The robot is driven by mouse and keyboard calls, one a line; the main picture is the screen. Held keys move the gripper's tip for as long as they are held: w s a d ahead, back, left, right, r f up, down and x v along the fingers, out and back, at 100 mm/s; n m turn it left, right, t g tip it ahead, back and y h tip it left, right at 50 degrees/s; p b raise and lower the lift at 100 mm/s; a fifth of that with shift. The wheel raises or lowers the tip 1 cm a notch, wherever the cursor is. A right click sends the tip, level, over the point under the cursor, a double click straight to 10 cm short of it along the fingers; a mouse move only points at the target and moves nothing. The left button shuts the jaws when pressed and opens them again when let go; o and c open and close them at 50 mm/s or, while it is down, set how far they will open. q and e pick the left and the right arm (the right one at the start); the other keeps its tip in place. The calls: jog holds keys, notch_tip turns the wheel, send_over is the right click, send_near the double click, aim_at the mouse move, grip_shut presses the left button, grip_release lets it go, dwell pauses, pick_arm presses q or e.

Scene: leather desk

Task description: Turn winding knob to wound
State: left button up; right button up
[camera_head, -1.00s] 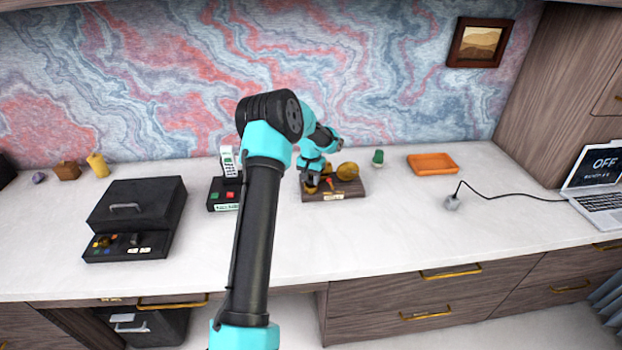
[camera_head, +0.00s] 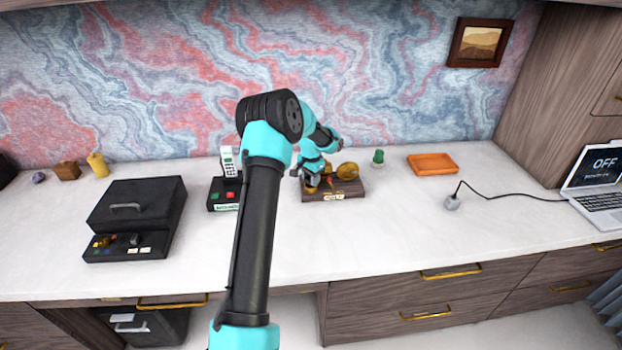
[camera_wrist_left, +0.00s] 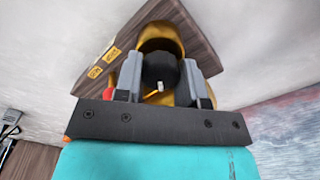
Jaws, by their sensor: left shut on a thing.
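The winding knob (camera_wrist_left: 160,70) is a black round piece with a small white mark. It shows in the left wrist view between the two grey fingers of my left gripper (camera_wrist_left: 163,84), which is shut on it. Behind it is a brass-yellow body (camera_wrist_left: 157,37) on a wooden base with yellow labels (camera_wrist_left: 101,63). In the head view the wooden base (camera_head: 348,191) stands mid-counter, with a brass rounded part (camera_head: 347,171) on its right. My left gripper (camera_head: 311,186) is at its left side and hides the knob there. The label text is too small to read. My right gripper is not in view.
A black box with a handle (camera_head: 137,207) stands at the left. A phone on a black base (camera_head: 222,191) is close left of the wooden base. A green piece (camera_head: 378,156), an orange tray (camera_head: 432,163) and a corded plug (camera_head: 452,202) are to the right. The counter front is clear.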

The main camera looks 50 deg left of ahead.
pick_arm(q)
jog(key=o, duration=0.7)
jog(key=shift+c, duration=0.2)
jog(key=shift+r, duration=0.15)
notch_tip(320, 180, up, 17)
jog(key=shift+r, duration=0.1)
